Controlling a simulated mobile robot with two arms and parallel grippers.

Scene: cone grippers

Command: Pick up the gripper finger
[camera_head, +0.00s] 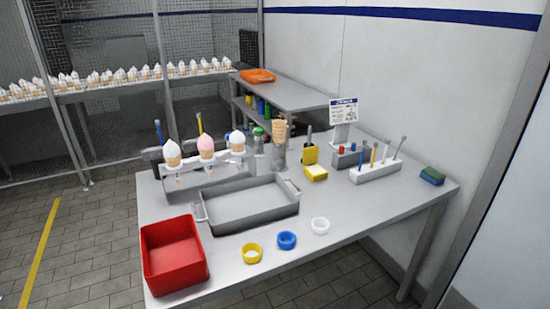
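Neither of my grippers is in view. I cannot tell for sure which thing is the gripper finger. Three small rings lie in a row at the table's front: a yellow ring (252,253), a blue ring (286,240) and a white ring (320,226). A pale holder block (375,174) at the right has several thin upright sticks in it. A grey rack (205,172) at the back left holds three ice cream cones, the pink one (206,147) in the middle. All of these stand on the grey table (370,215).
A red bin (174,255) stands at the front left corner, beside a grey tray (248,204) that looks empty. A stack of cones (279,142), a yellow sponge (315,173), a sign (344,111) and a green-blue sponge (432,176) stand farther back. The front right is clear.

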